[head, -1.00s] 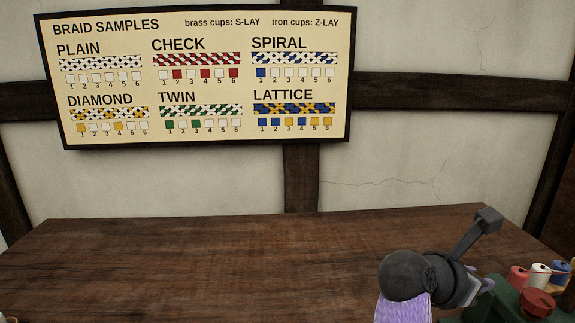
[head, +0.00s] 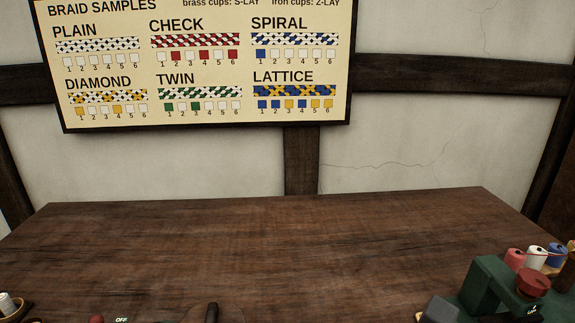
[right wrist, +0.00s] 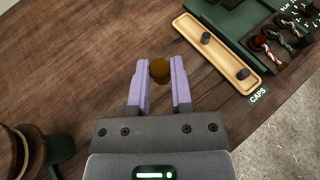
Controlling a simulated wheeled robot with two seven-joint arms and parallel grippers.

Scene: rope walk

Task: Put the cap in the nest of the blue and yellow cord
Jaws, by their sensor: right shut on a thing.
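My right gripper (right wrist: 160,82), with lilac fingers, is shut on a round brown cap (right wrist: 160,71) in the right wrist view. It holds the cap over the bare wooden table, to the left of the caps tray. In the head view the board's LATTICE sample (head: 294,91) is blue and yellow. My left gripper is not in view.
A pale wooden tray (right wrist: 222,58) labelled CAPS holds two dark caps. A green machine (head: 487,285) with a red knob and several spools stands at the head view's right. A dark round object (right wrist: 22,150) is at the wrist view's lower left. The table's middle is clear.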

